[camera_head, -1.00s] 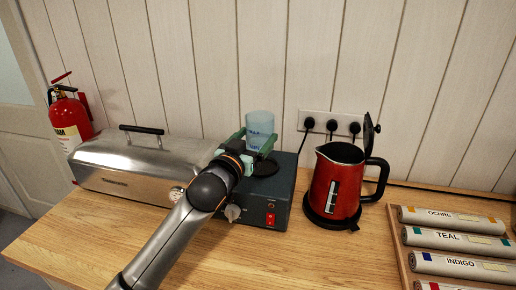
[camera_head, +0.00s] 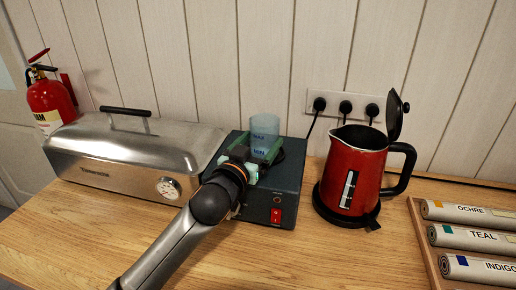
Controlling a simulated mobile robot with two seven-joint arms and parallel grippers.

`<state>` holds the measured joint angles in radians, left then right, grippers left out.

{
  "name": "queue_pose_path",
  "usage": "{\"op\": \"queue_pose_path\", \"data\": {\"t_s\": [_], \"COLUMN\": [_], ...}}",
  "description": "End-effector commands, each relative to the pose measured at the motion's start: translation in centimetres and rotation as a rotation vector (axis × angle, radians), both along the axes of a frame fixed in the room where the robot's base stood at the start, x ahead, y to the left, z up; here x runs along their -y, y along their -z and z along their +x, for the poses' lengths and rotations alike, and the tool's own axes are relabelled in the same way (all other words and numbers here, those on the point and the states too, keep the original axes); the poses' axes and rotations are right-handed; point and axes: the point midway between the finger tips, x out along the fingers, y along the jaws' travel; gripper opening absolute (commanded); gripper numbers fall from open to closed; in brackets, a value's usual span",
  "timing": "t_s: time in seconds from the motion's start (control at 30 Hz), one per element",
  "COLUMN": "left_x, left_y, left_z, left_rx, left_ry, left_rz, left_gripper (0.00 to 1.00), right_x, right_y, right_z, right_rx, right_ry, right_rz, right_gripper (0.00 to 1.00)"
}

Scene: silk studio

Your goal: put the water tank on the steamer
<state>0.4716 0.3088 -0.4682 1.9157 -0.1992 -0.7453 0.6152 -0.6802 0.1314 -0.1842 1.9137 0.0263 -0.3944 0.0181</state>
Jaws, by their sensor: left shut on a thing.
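The water tank (camera_head: 265,127) is a translucent blue cup with MAX and MIN marks, held upright. My left gripper (camera_head: 258,158) is shut on its lower part, with green fingers around it. The tank is over the top of the steamer's dark box (camera_head: 289,184), which has a red switch on its front. The fingers hide the tank's base, so I cannot tell whether it touches the box. The long steel steamer chest (camera_head: 120,170), with a lid handle and a dial, stands left of the box. My right gripper is not in view.
A red kettle (camera_head: 362,165) with its lid up stands on a black base right of the box. Plugs sit in a wall socket strip (camera_head: 330,97) behind. A tray of labelled rolls (camera_head: 425,245) is at the right. A fire extinguisher (camera_head: 48,103) is at the left.

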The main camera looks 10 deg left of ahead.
Motion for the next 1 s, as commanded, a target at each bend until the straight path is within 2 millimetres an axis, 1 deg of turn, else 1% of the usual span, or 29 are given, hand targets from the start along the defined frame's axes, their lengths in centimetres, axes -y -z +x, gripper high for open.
{"op": "queue_pose_path", "data": {"t_s": [0.03, 0.27, 0.4, 0.43, 0.53, 0.73, 0.87, 1.0], "left_x": [0.0, 0.0, 0.1, 0.0, 0.0, 0.0, 0.0, -0.2], "left_y": [0.1, 0.0, 0.4, 0.4, 0.4, 0.4, -0.1, 0.2], "left_z": [-0.1, -0.1, -0.1, -0.1, -0.1, -0.1, -0.2, -1.7], "left_rx": [0.002, 0.002, 0.001, 0.000, 0.000, 0.000, 0.000, 0.000], "left_ry": [0.000, -0.001, 0.000, 0.000, 0.000, -0.001, -0.001, 0.001], "left_rz": [0.001, 0.000, -0.001, 0.000, 0.000, 0.000, 0.001, 0.000], "left_gripper": [0.18, 0.18, 0.18, 0.89, 1.00, 1.00, 1.00, 1.00], "right_x": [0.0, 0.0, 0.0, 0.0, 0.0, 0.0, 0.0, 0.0], "right_y": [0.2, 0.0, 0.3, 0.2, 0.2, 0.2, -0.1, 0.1], "right_z": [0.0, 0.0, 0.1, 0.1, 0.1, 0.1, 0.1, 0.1], "right_rx": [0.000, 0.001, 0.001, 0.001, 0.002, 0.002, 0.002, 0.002], "right_ry": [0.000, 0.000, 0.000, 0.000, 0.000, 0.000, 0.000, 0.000], "right_rz": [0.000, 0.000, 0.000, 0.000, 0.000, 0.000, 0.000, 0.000], "right_gripper": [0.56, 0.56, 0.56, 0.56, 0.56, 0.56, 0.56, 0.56]}}
